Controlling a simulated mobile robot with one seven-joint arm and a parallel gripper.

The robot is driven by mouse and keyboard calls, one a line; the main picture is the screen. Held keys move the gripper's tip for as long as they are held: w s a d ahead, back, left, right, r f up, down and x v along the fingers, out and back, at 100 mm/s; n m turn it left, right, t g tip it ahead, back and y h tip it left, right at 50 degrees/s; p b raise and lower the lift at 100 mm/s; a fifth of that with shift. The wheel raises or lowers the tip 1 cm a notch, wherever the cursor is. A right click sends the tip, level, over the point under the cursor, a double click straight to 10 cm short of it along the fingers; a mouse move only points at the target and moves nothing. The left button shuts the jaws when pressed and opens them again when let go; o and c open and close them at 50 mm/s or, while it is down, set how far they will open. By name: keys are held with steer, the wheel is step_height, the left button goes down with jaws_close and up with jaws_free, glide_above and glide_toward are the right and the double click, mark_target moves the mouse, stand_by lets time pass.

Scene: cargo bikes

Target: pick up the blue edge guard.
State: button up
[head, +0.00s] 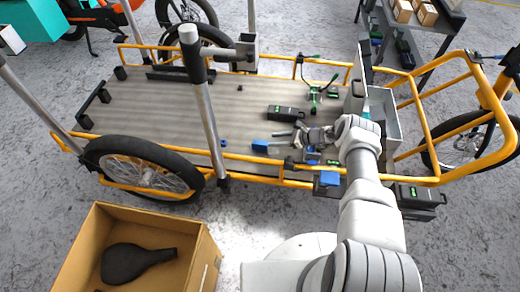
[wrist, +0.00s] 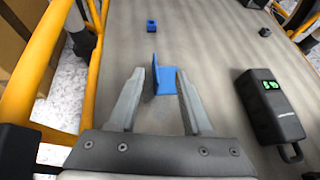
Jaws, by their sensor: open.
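The blue edge guard (wrist: 166,82) is a small L-shaped piece with one upright flange, resting on the grey ribbed cargo deck (head: 180,105). In the wrist view it is between my fingertips, towards their far ends, with the flange nearer the left finger. In the head view the guard (head: 260,146) sits just left of my gripper (head: 280,141). My gripper (wrist: 161,84) is open, low over the deck, with a finger on each side of the guard. I cannot tell whether either finger touches it.
A black battery-like block with green lights (wrist: 268,108) lies to the right; it also shows in the head view (head: 286,112). A smaller blue piece (wrist: 152,26) lies beyond the guard. The yellow side rail (wrist: 45,60) runs along the left. A cardboard box (head: 205,262) stands in front.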

mark_target(253, 145)
steer(key=shift+s+a+f+m, duration=0.1)
steer(key=shift+s+f+m, duration=0.05)
steer(key=shift+f, duration=0.45)
steer(key=shift+s+a+f+m, duration=0.1)
steer(key=shift+f+m, duration=0.05)
steer(key=shift+f, duration=0.4)
steer(key=b+x, duration=0.2)
steer(key=x, duration=0.3)
steer(key=shift+a+f+b, duration=0.1)
steer(key=shift+f+b, duration=0.1)
steer(key=shift+b, duration=0.15)
steer(key=b+x, duration=0.2)
steer(key=x, duration=0.3)
steer(key=shift+a, duration=0.3)
steer(key=shift+w+a+f+b, duration=0.1)
steer(key=shift+w+a+b, duration=0.05)
steer(key=shift+a+b, duration=0.15)
jaws_close()
